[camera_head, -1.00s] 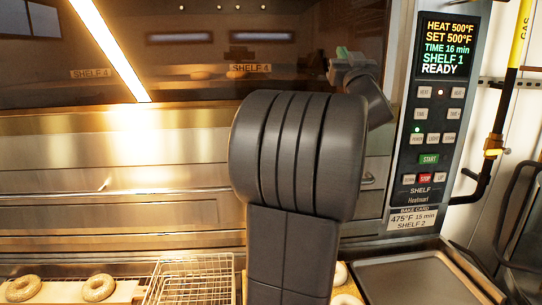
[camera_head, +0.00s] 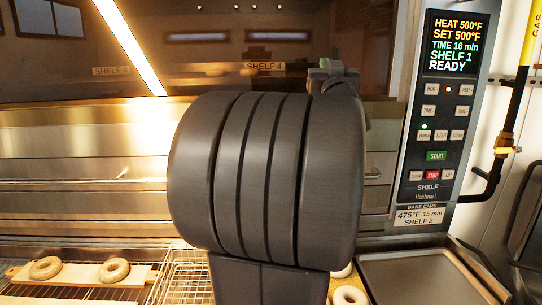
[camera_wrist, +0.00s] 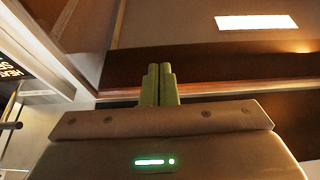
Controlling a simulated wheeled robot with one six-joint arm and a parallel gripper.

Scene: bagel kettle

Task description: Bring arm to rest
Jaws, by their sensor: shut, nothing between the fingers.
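My gripper shows in the wrist view (camera_wrist: 158,72) with its two green fingers together and nothing between them. In the head view, a small part of my gripper (camera_head: 322,66) shows behind the top of my arm, in front of the dark oven glass. My arm (camera_head: 265,180) is folded up close to the head camera and fills the middle of that view. It hides part of the oven front and the counter behind it.
The oven control panel (camera_head: 440,130) reads READY. Bagels (camera_head: 115,270) lie on a board (camera_head: 75,273) at lower left, beside a wire basket (camera_head: 188,278). Another bagel (camera_head: 350,296) is right of my arm, near a dark tray (camera_head: 420,280). A yellow gas pipe (camera_head: 530,40) stands at right.

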